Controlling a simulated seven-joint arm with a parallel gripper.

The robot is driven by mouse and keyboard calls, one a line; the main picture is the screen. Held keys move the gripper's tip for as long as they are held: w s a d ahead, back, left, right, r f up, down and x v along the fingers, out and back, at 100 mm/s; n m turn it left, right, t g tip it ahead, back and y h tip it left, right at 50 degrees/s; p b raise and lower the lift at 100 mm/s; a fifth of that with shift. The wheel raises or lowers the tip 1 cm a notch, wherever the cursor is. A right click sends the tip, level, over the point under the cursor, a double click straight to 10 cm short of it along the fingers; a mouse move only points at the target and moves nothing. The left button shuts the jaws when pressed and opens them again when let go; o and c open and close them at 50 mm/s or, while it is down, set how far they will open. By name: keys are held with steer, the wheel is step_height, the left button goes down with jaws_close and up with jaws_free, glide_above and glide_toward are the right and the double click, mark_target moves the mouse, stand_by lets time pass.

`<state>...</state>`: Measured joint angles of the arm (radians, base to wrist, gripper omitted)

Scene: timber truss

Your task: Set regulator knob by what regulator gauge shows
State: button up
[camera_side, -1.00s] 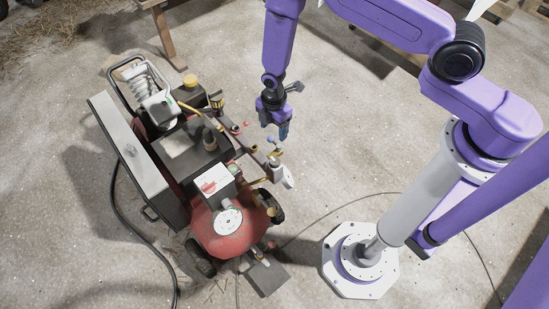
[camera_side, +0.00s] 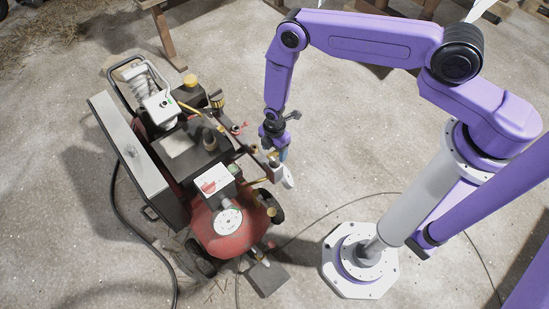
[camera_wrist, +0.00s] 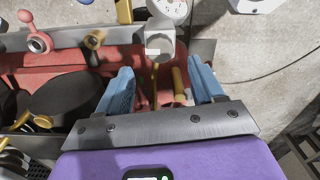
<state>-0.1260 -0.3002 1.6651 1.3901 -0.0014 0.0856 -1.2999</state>
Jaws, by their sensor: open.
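The regulator gauge (camera_wrist: 172,8) shows a round white dial, cut off by the top edge in the wrist view; its reading is too small to tell. In the side view the gauge (camera_side: 286,177) is a pale disc seen obliquely. A grey block (camera_wrist: 160,40) sits below the dial, apparently the regulator body. I cannot clearly pick out the regulator knob. My gripper (camera_wrist: 160,67) is open, its two blue fingers spread, with the block just beyond the gap between them. In the side view my gripper (camera_side: 281,155) is beside the pipework, hiding part of it.
The red compressor tank (camera_side: 222,240) carries a larger dial (camera_side: 228,221) and a white box (camera_side: 213,181). A pink-handled valve (camera_wrist: 38,42) and brass fitting (camera_wrist: 94,39) lie left of the fingers.

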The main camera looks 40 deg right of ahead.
mark_target(275, 161)
steer(key=shift+f, duration=3)
steer(key=c, duration=1.1)
